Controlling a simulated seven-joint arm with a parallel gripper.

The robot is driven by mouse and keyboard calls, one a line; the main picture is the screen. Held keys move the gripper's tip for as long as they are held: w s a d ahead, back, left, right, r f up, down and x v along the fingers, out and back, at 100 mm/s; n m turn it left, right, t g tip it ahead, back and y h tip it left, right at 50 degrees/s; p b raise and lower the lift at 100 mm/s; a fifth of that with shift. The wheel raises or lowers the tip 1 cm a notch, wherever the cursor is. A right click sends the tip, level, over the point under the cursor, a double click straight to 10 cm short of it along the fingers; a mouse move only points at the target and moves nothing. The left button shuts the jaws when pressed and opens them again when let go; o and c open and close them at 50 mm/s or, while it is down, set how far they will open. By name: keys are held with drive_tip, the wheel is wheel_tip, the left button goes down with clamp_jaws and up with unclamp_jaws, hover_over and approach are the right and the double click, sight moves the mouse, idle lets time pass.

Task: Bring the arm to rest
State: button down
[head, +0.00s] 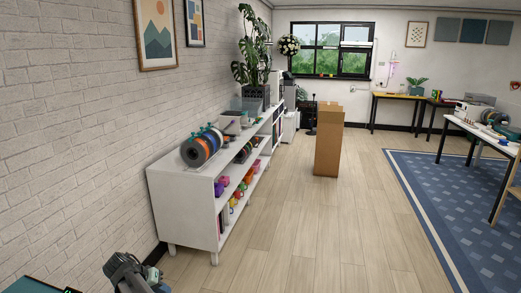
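A dark grey part of my arm (128,272) shows at the bottom left edge of the head view, low over the floor and cut off by the frame. I cannot make out fingertips there, so whether my gripper is open or shut is not shown. Nothing held can be seen.
A white shelf unit (178,206) with filament spools (202,146) and a potted plant (253,50) runs along the left brick wall. A tall cardboard box (328,140) stands on the wooden floor. A blue rug (440,215) and a white table (480,133) are at right.

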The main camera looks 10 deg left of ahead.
drive_tip(key=w+d+f+m+g, duration=0.1)
drive_tip(key=w+d+f, duration=0.2)
drive_tip(key=d, duration=0.9)
drive_tip(key=w+d+f+g+y, duration=0.1)
drive_tip(key=w+d+f+g, duration=0.15)
drive_tip(key=d, duration=1.05)
drive_tip(key=w+d+f+m, duration=0.1)
drive_tip(key=w+d+f, duration=0.3)
drive_tip(key=d, duration=0.8)
drive_tip(key=s+d+f+m+g+y, duration=0.1)
drive_tip(key=s+d+f, duration=0.15)
drive_tip(key=d, duration=0.75)
drive_tip(key=s+d+f+m+y, duration=0.1)
drive_tip(key=s+d, duration=0.3)
drive_tip(key=d, duration=0.5)
drive_tip(key=s+d+f+m+g+y, duration=0.1)
drive_tip(key=s+d, duration=0.3)
drive_tip(key=d, duration=0.6)
drive_tip(key=s+f+g, duration=0.3)
drive_tip(key=s+f, duration=0.7)
drive_tip(key=s, duration=0.4)
drive_tip(key=s+f+g, duration=0.3)
drive_tip(key=s+f, duration=0.7)
drive_tip(key=s, duration=0.5)
drive_tip(key=shift+s+f, duration=0.2)
drive_tip(key=shift+f, duration=0.1)
